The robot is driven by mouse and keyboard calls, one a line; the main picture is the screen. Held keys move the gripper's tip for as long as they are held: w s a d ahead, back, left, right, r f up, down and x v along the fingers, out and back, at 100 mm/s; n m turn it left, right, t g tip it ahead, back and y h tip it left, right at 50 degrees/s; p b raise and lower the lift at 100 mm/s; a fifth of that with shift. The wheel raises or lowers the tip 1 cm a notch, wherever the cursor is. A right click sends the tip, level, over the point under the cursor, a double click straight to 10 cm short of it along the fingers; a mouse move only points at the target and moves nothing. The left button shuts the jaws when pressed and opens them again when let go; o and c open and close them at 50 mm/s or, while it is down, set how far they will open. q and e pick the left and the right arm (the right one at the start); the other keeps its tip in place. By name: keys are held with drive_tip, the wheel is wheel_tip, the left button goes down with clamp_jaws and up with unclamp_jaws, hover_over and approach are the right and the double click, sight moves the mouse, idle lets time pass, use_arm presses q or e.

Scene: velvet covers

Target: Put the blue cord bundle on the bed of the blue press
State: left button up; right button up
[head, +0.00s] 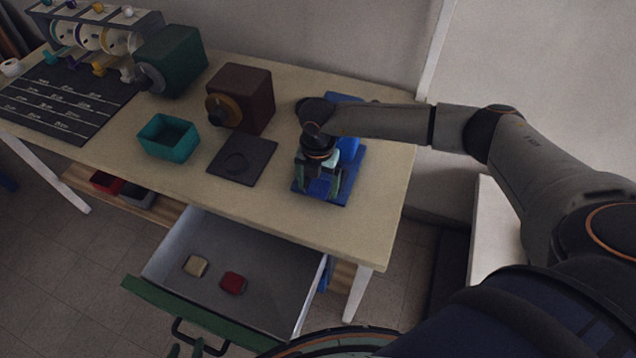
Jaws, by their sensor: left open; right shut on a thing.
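The blue press (350,150) stands at the right end of the table, with a flat blue bed (351,183) in front of it. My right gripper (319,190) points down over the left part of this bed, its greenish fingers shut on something. That appears to be the blue cord bundle, but it is hard to make out against the blue bed. I cannot tell whether it touches the bed. My arm and wrist hide part of the press. My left gripper (186,349) is open at the bottom edge, near the drawer handle, only its fingertips showing.
A dark red press (246,98) with a dark bed (243,159), a teal bin (168,138) and a green press (172,60) stand to the left. A spool rack (95,35) is farther left. The open drawer (215,245) holds a tan and a red bundle.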

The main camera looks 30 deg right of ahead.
sight(318, 188)
drive_tip(key=o, duration=1.1)
drive_tip(key=shift+s+f, duration=0.1)
drive_tip(key=shift+r, duration=0.25)
wheel_tip(318, 188, up, 13)
drive_tip(key=shift+f, duration=0.1)
